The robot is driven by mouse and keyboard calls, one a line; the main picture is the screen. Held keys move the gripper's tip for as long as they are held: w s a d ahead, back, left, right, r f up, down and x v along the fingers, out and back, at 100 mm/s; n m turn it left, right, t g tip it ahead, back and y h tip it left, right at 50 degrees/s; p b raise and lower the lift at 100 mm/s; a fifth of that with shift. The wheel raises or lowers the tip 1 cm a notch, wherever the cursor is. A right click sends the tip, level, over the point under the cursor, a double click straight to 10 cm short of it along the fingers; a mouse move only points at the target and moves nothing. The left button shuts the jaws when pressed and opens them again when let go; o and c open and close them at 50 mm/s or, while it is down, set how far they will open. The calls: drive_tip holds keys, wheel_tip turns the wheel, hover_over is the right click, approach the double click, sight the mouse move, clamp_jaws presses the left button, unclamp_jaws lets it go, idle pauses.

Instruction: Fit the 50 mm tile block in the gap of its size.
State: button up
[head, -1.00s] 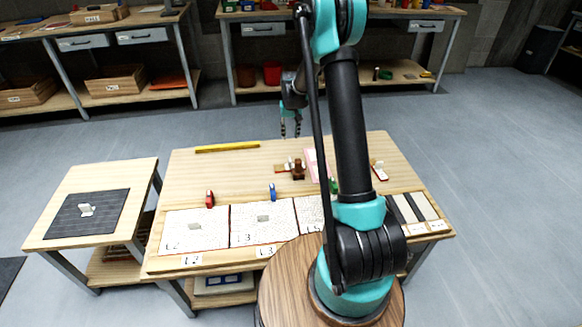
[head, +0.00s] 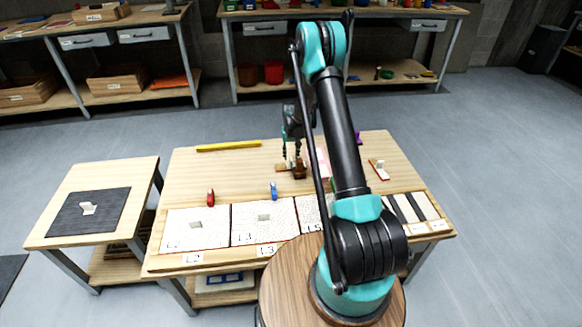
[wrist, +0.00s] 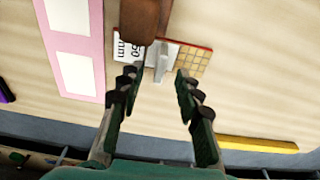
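A tile block with a pale upright grip (wrist: 160,62) sits on the table in the wrist view. A white label reading 50 mm (wrist: 124,48) lies on its left and a tan gridded face (wrist: 192,62) with a red edge on its right. My gripper (wrist: 156,78) is open, its fingertips on either side of the grip and apart from it. In the head view my gripper (head: 292,155) is low over the table's middle. White mosaic panels (head: 180,238) (head: 248,234) lie along the front, each with a small grey patch; I cannot tell which gap is 50 mm.
A brown wooden piece (wrist: 145,18) stands close beside the tile block. A pink-and-white strip (wrist: 72,40) lies to its left, and a yellow bar (head: 228,147) lies at the back left. Red (head: 210,197) and blue (head: 274,190) pieces stand behind the panels. A side table carries a dark mat (head: 68,224).

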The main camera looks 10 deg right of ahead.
sight(291, 159)
drive_tip(key=shift+w+f, duration=0.15)
drive_tip(key=shift+f, duration=1.6)
drive_tip(key=shift+c, duration=0.4)
clamp_jaws()
